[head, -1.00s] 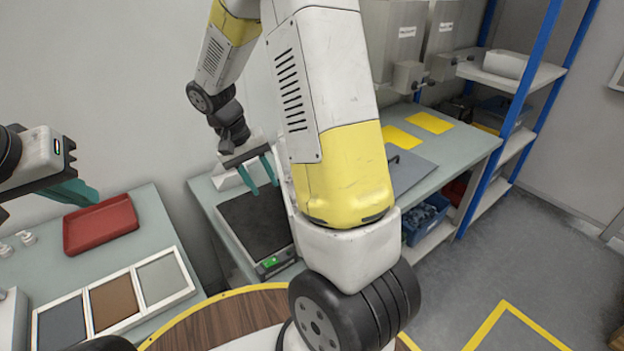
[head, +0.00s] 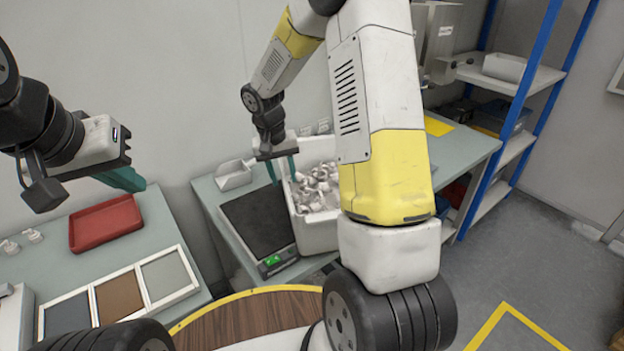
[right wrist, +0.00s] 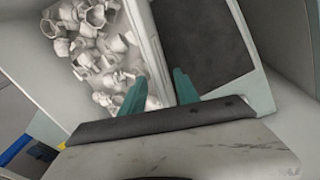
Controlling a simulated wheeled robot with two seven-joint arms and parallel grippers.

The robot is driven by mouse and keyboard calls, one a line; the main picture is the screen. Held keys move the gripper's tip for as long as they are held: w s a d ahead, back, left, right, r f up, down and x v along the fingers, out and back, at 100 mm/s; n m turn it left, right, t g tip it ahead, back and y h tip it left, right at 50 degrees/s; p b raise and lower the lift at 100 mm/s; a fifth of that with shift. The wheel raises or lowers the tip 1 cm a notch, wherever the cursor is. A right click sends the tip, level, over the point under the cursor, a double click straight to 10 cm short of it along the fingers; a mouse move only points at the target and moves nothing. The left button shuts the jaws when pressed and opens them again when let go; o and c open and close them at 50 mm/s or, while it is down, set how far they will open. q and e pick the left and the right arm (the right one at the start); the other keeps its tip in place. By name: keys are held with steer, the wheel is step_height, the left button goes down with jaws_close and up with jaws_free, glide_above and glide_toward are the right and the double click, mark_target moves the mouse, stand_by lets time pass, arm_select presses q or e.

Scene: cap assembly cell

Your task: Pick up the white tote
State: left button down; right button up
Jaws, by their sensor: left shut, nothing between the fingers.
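The white tote (head: 322,232) stands on the bench right of the scale and holds many white fittings (head: 318,190). My right arm hides its right part. My right gripper (head: 283,172) is open at the tote's left wall. In the right wrist view my right gripper's fingers (right wrist: 160,88) point down on either side of the tote's wall (right wrist: 150,45), with one over the fittings and one on the scale side. I cannot tell whether they touch it. My left gripper (head: 130,179) is shut and empty above the left table, far from the tote.
The black scale (head: 255,222) sits directly left of the tote, with a small white scoop tray (head: 234,175) behind it. A red tray (head: 104,224) and framed panels (head: 120,294) lie on the left table. A blue-post shelf (head: 530,80) stands at right.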

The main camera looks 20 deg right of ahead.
steer(key=f, duration=0.3)
steer(key=shift+w+d+f, duration=0.1)
steer(key=shift+d, duration=0.15)
jaws_close()
steer(key=shift+w, duration=0.1)
stand_by(1.0)
